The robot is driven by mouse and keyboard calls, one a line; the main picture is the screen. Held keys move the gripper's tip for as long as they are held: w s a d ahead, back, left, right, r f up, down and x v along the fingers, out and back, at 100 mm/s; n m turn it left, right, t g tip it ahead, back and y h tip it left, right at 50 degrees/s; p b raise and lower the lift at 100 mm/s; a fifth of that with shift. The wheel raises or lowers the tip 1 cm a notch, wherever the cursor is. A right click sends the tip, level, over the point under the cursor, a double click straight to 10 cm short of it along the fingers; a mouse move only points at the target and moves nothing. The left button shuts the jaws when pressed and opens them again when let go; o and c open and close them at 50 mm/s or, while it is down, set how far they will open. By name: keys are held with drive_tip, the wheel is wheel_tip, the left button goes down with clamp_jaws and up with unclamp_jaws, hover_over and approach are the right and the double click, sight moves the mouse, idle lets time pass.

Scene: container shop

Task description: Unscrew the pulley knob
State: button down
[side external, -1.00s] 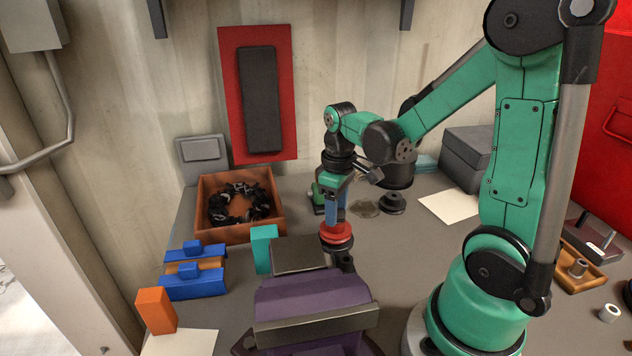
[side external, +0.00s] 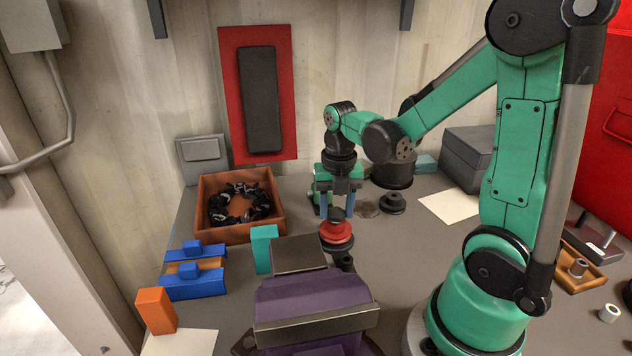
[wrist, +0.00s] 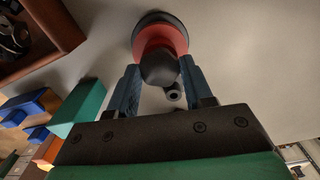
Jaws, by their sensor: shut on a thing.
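The red pulley (side external: 336,232) sits on a dark base just behind the purple vise. Its black knob (side external: 338,214) stands on top of it, at the centre. In the wrist view the dark faceted knob (wrist: 160,68) covers part of the red disc (wrist: 160,32). My gripper (side external: 338,209) points straight down over the pulley. Its two blue fingers lie on opposite sides of the knob and are shut on it. The exact contact faces are partly hidden.
The purple vise (side external: 312,300) stands close in front of the pulley. A teal block (side external: 264,249) is to its left, and an orange bin (side external: 240,234) with a dark chain stands behind. A black stepped part (side external: 392,203) stands at the right. The bench between it and my base is clear.

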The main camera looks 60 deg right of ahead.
drive_tip(key=shift+n, duration=0.5)
drive_tip(key=shift+c, duration=1.4)
unclamp_jaws()
drive_tip(key=shift+c, duration=0.9)
